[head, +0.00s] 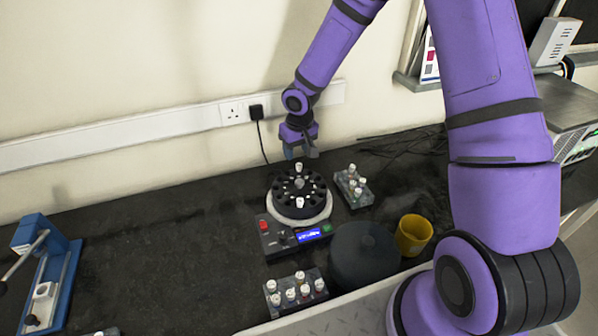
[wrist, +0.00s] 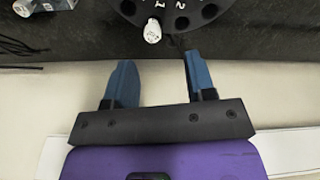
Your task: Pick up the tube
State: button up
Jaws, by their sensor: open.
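A white-capped tube (head: 299,168) stands at the far edge of the black rotor (head: 282,190) of a small centrifuge. A tube (wrist: 152,30) at the rotor's rim also shows in the wrist view, just beyond my fingertips. Another white cap (head: 299,202) shows at the rotor's near side, with a lighter knob at its centre. My gripper (head: 299,152) is above and behind the far edge of the rotor. In the wrist view, its two blue fingers (wrist: 157,60) are apart with nothing between them. The tube is not touched by them.
A tube rack (head: 353,197) stands right of the rotor and another rack (head: 297,305) in front. A dark round lid (head: 365,258) and a yellow cup (head: 413,235) are at right. A blue device (head: 62,268) stands at left. The wall (head: 170,90) is close behind my gripper.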

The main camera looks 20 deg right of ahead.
aim_at(299, 165)
jog(key=shift+w+d+f, duration=0.1)
jog(key=shift+d+f, duration=0.1)
jog(key=shift+f, duration=1.3)
jog(key=shift+d+f, duration=0.15)
jog(key=shift+f, duration=1.3)
grip_shut()
